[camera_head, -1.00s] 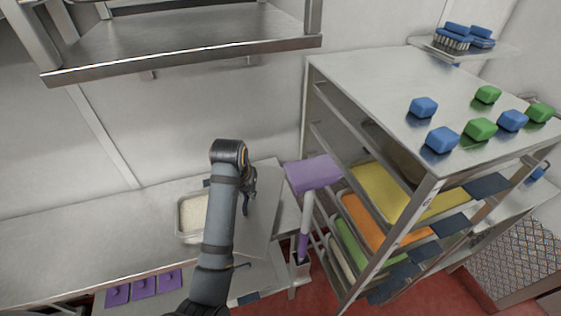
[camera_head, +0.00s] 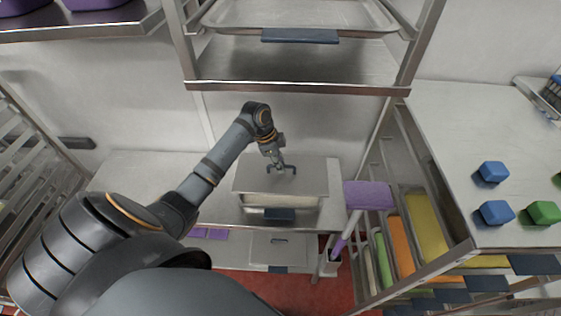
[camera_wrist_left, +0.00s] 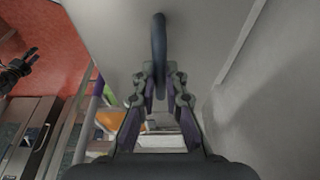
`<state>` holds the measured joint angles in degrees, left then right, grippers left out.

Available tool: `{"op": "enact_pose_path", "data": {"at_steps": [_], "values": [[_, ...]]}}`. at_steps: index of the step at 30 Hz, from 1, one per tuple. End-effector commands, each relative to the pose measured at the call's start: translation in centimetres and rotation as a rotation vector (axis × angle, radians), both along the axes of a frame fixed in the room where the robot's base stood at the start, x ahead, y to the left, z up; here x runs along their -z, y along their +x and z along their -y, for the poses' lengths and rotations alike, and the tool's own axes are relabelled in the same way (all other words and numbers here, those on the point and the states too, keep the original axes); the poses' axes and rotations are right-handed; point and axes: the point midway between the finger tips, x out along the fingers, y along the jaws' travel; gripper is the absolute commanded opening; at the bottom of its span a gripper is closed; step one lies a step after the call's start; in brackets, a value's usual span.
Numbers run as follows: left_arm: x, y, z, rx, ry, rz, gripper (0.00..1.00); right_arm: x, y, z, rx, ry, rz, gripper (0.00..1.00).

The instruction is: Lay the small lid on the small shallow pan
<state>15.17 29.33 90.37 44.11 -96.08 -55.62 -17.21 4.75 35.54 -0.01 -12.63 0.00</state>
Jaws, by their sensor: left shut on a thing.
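The small lid (camera_head: 307,178) is a flat grey metal sheet with a dark loop handle. My left gripper (camera_head: 280,167) is shut on that handle. In the left wrist view the gripper (camera_wrist_left: 160,88) closes around the dark handle, with the lid (camera_wrist_left: 110,28) behind it. The small shallow pan (camera_head: 300,216) stands on the steel counter, with pale contents and a dark front grip. The lid is over the pan and hides its back part. A front strip of the pan shows below the lid's edge. I cannot tell whether they touch.
A shelf unit (camera_head: 296,88) hangs above the counter (camera_head: 150,170). At the right, a rack with coloured trays (camera_head: 425,225) carries blue and green blocks (camera_head: 494,212). A purple-headed tool (camera_head: 368,196) stands just right of the pan. Dark gripper-like parts (camera_wrist_left: 15,72) show in the wrist view.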

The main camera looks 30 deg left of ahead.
Motion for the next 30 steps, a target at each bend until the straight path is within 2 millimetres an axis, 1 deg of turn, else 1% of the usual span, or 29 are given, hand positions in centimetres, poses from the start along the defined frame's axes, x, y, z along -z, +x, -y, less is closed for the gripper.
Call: {"op": "enact_pose_path", "data": {"at_steps": [8, 18, 20, 30], "values": [[2.2, 0.0, 0.0, -0.001, 0.001, 0.002, 0.00, 2.5, 0.0, 0.3, -0.001, -0.003, 0.000, 0.40], [6.0, 0.0, 0.0, -0.002, 0.001, 0.001, 0.00, 6.7, 0.0, -0.4, 0.002, 0.004, 0.000, 0.40], [5.2, 0.1, 0.0, -0.001, 0.001, 0.002, 0.00, 5.9, -0.1, -0.6, 0.002, 0.006, -0.001, 0.40], [5.7, -0.1, -0.1, -0.001, -0.005, 0.003, 0.00, 5.5, 0.0, -0.6, 0.002, 0.008, 0.000, 0.40]]}}
